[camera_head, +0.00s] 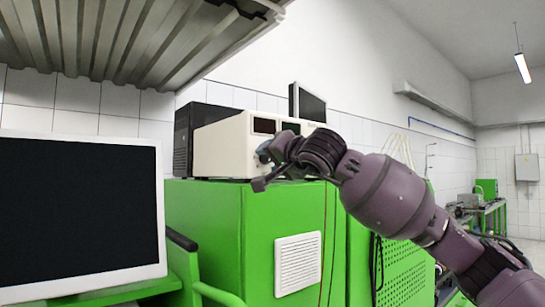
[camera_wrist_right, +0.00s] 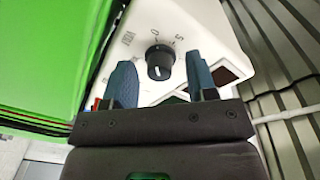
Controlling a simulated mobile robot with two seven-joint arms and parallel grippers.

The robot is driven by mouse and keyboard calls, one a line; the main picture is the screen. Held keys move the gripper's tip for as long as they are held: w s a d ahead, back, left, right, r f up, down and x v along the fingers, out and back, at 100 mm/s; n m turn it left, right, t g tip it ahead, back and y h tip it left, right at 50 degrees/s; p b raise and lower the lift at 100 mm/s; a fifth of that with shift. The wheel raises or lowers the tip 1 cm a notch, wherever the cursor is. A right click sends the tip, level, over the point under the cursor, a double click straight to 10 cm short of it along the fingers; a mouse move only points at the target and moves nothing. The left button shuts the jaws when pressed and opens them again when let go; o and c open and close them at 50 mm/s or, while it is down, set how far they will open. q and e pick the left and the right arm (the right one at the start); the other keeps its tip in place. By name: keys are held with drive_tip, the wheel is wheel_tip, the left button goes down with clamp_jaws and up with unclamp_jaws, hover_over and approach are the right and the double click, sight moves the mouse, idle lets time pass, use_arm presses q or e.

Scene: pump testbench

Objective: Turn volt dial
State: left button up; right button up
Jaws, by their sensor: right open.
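The volt dial (camera_wrist_right: 160,62) is a round black knob with a white pointer mark, on the white front panel of the power supply (camera_head: 222,148). A printed scale with digits and lettering surrounds it in the right wrist view. My right gripper (camera_head: 262,168) is at the panel in the head view, its arm coming from the right. In the right wrist view my right gripper (camera_wrist_right: 161,82) is open, with one blue finger on each side of the dial. Gaps show between the fingers and the knob. In the head view the gripper hides the dial. My left gripper is out of view.
The power supply stands on a green cabinet (camera_head: 210,215) beside a black box (camera_head: 190,130). A monitor (camera_head: 80,215) stands at the left. A ribbed metal shelf (camera_head: 120,40) hangs above. Thin cables (camera_head: 325,240) run down the cabinet front.

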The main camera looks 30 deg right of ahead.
drive_tip(key=c, duration=0.9)
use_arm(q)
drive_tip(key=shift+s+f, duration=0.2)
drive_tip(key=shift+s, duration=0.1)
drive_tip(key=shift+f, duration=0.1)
use_arm(e)
drive_tip(key=shift+f, duration=0.1)
use_arm(q)
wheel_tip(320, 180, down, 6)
drive_tip(key=b, duration=0.6)
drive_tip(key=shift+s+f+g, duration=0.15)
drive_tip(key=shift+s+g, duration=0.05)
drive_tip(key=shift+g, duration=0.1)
use_arm(e)
drive_tip(key=m+y, duration=0.1)
drive_tip(key=m, duration=0.9)
drive_tip(key=m+g+y, duration=0.1)
drive_tip(key=m, duration=0.8)
drive_tip(key=shift+d+m, duration=0.15)
drive_tip(key=shift+m, duration=0.25)
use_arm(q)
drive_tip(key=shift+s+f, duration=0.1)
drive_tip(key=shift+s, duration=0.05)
